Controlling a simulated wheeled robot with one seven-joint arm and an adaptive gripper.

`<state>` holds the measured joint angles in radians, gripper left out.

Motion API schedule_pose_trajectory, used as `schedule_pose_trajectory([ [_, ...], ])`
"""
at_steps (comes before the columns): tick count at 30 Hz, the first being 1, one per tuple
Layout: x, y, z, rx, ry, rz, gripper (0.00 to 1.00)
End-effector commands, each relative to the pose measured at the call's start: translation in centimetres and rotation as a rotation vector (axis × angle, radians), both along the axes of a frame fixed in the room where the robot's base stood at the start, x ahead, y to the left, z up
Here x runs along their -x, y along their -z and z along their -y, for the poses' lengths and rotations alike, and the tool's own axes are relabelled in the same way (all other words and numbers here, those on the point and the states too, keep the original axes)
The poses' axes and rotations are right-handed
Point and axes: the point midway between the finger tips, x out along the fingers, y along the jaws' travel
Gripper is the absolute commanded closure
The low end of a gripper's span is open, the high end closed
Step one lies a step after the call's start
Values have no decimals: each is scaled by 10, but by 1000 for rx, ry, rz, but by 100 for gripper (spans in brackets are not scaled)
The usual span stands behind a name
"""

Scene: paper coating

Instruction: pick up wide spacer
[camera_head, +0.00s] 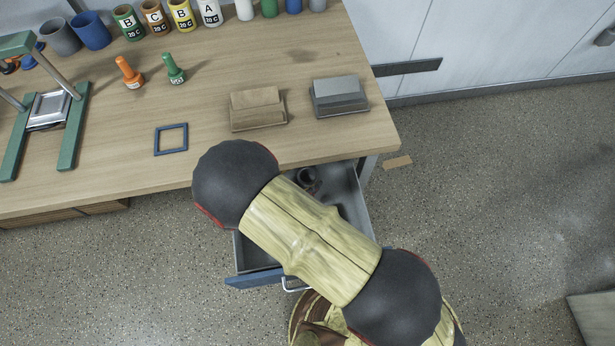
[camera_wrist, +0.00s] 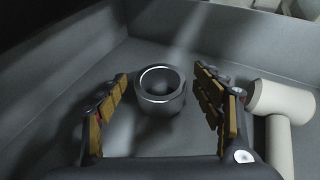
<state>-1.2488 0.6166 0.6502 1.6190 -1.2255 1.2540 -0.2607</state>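A dark grey, thick-walled ring (camera_wrist: 160,104), which looks like the wide spacer, stands upright on the floor of an open drawer. Its hollow top faces up. My gripper (camera_wrist: 161,76) is open, with one padded finger to the left of the ring and one to the right. The ring shows between and beyond the fingertips, with a visible gap on each side. Nothing is held. In the head view my arm covers much of the drawer (camera_head: 353,200), and my gripper cannot be made out there.
A pale T-shaped part (camera_wrist: 283,105) lies close to the right finger. Drawer walls rise behind and left of the ring. The wooden table (camera_head: 225,80) above the drawer holds a blue square frame (camera_head: 171,139), two blocks (camera_head: 257,108) (camera_head: 339,96) and several cups and bottles.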

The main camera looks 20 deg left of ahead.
Motion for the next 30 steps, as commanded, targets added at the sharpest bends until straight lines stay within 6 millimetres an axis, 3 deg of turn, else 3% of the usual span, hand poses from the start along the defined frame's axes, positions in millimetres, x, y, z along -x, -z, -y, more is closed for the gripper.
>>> schedule_pose_trajectory([
  [21, 0, 0, 0, 0, 0, 0, 76],
  [30, 0, 0, 0, 0, 1, 0, 76],
])
